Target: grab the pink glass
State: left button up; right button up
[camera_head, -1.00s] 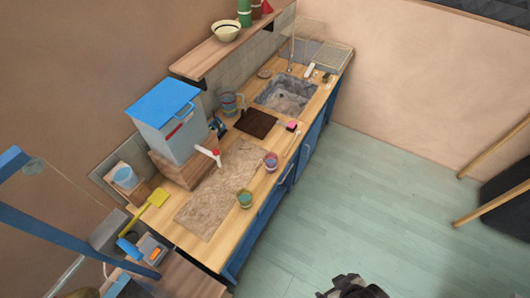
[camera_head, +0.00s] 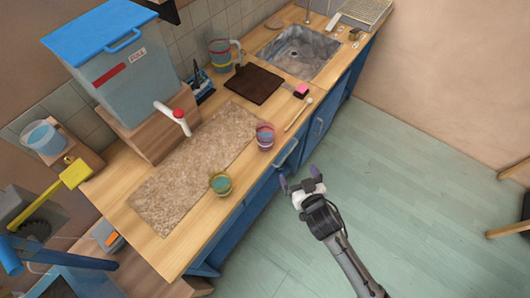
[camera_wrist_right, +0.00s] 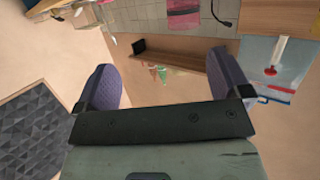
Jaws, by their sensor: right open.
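The pink glass (camera_head: 264,136) stands upright on the front edge of the wooden counter, right of the stone-coloured mat. My right gripper (camera_head: 299,182) is open and empty. In the head view it shows below and to the right of the glass, in front of the counter, apart from it. In the right wrist view both fingers of my right gripper (camera_wrist_right: 165,82) are spread with nothing between them. A pink see-through shape at the top of that view, partly cut off, may be the glass; I cannot be sure. My left gripper is not in view.
A green-yellow glass (camera_head: 221,184) stands nearby, left of the pink one. A wooden stick (camera_head: 298,114) and a pink-black sponge (camera_head: 301,91) lie to the right. A dispenser (camera_head: 130,70) with a red-topped tap stands behind the mat (camera_head: 190,178). Open floor lies in front.

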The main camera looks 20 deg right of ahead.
jog(key=w+a+f+t+y+b, duration=0.1)
jog(key=w+f+t+y+b, duration=0.15)
jog(key=f+b, duration=0.2)
jog(key=n+b, duration=0.1)
jog(key=b, duration=0.1)
send_near(269, 145)
jog(key=shift+t, duration=0.25)
jog(key=w, duration=0.4)
jog(key=shift+w+a+f, duration=0.2)
jog(key=shift+w+f, duration=0.05)
jog(key=shift+w, duration=0.15)
jog(key=shift+w+a+b, duration=0.15)
jog(key=shift+w+b, duration=0.1)
jog(key=shift+w, duration=1.05)
jog(key=shift+w+a+b, duration=0.2)
jog(key=shift+w, duration=1.75)
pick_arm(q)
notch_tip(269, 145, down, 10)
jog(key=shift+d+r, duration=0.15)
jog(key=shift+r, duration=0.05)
pick_arm(e)
jog(key=shift+c, duration=0.3)
